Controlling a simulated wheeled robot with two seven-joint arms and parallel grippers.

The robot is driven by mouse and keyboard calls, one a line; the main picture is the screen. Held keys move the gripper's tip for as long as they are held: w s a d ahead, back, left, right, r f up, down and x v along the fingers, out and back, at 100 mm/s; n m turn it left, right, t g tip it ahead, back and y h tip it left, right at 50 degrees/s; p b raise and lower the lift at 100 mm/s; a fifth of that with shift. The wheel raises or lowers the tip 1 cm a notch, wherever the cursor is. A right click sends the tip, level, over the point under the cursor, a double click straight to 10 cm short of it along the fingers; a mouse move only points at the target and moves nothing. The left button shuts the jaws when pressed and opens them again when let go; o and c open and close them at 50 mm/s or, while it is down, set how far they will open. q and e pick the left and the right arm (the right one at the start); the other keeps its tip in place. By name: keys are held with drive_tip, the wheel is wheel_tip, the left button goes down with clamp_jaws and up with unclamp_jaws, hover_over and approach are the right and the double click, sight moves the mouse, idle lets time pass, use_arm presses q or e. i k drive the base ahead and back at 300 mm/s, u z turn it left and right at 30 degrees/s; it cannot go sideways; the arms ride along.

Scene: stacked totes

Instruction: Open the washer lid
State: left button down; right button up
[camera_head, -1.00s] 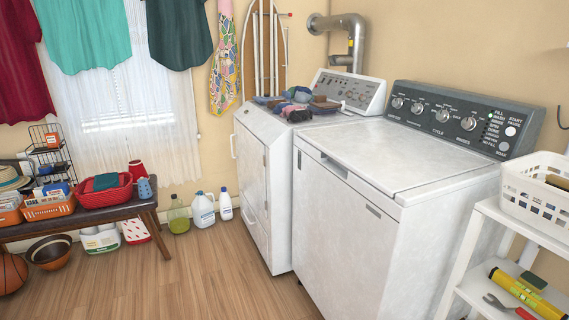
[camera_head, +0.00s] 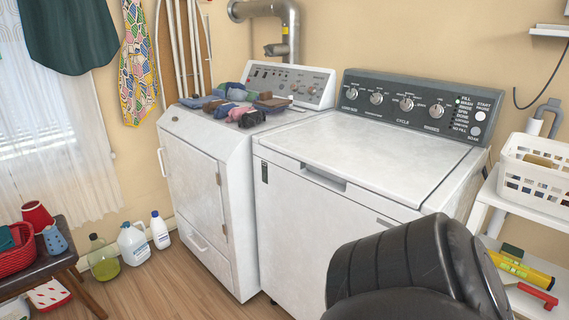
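The white washer (camera_head: 325,230) stands right of the middle, with a dark grey control panel (camera_head: 420,105) along its back. Its lid (camera_head: 375,155) lies flat and closed on top. A recessed handle (camera_head: 323,178) shows at the lid's front edge. A black link of my arm rises at the bottom right and hides part of the washer's front. Neither of my grippers is in view.
A white dryer (camera_head: 205,190) with folded clothes (camera_head: 240,105) on top stands left of the washer. A shelf with a white basket (camera_head: 538,170) stands close on the right. Bottles (camera_head: 133,245) and a bench (camera_head: 60,260) are at the left. Floor between is clear.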

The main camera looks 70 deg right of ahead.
sight(405, 168)
drive_tip(key=z, duration=0.55)
drive_tip(key=i, duration=0.95)
drive_tip(key=z, duration=1)
